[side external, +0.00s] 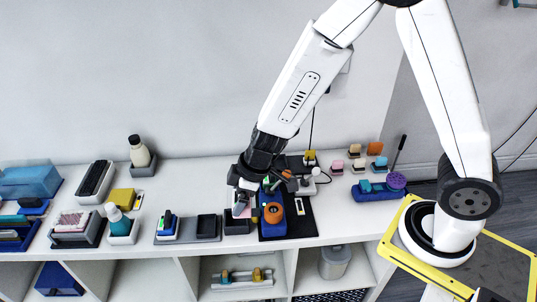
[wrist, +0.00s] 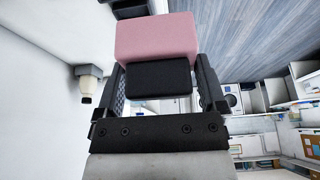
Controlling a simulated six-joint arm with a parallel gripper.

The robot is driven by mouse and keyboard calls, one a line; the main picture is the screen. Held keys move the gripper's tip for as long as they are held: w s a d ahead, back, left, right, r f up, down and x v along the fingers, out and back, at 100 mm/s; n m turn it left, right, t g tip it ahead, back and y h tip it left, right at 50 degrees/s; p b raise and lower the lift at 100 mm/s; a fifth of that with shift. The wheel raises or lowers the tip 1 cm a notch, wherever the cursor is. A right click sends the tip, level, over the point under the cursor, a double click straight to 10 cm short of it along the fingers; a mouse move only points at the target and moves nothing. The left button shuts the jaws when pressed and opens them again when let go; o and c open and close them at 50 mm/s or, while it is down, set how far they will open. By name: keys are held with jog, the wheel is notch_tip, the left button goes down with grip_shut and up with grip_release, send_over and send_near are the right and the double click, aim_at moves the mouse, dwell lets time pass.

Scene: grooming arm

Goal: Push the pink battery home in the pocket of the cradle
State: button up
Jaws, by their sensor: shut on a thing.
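The pink battery (wrist: 157,38) fills the top of the wrist view, with a black block-like part below it between the fingers. My gripper (wrist: 160,76) is shut on it, one finger on each side. In the side view my gripper (side external: 243,198) points down at the shelf top, and a small pink patch of the battery (side external: 239,210) shows below it. The dark cradle (side external: 238,227) stands right beneath. The pocket is hidden by the gripper and battery, so I cannot tell whether the battery is in it or how deep.
Right of the cradle, a black mat (side external: 299,226) holds an orange-topped blue item (side external: 273,214). Left is a grey tray (side external: 190,239) with dark blocks. A blue brush holder (side external: 377,192) stands farther right. Bare white top lies between mat and holder.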

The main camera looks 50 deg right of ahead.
jog(key=shift+w+d+r, duration=0.1)
jog(key=shift+w+r, duration=0.4)
jog(key=shift+r, duration=0.15)
jog(key=w+d+r+m+t+h, duration=0.1)
jog(key=w+d+r+m, duration=0.3)
jog(key=d+r, duration=0.2)
jog(key=w+d+r+m+h, duration=0.1)
jog(key=w+d+r+m, duration=0.2)
jog(key=d+r, duration=0.3)
jog(key=w+d+f+m+g+h, duration=0.2)
jog(key=d+f+m, duration=0.7)
jog(key=m, duration=0.5)
jog(key=w+d+f+m+g+h, duration=0.1)
jog(key=d+f+m+g, duration=0.4)
jog(key=d+f+m, duration=0.5)
jog(key=m+h, duration=0.1)
jog(key=m, duration=0.3)
jog(key=shift+w+m, duration=0.4)
jog(key=shift+f, duration=0.25)
jog(key=shift+f, duration=2.7)
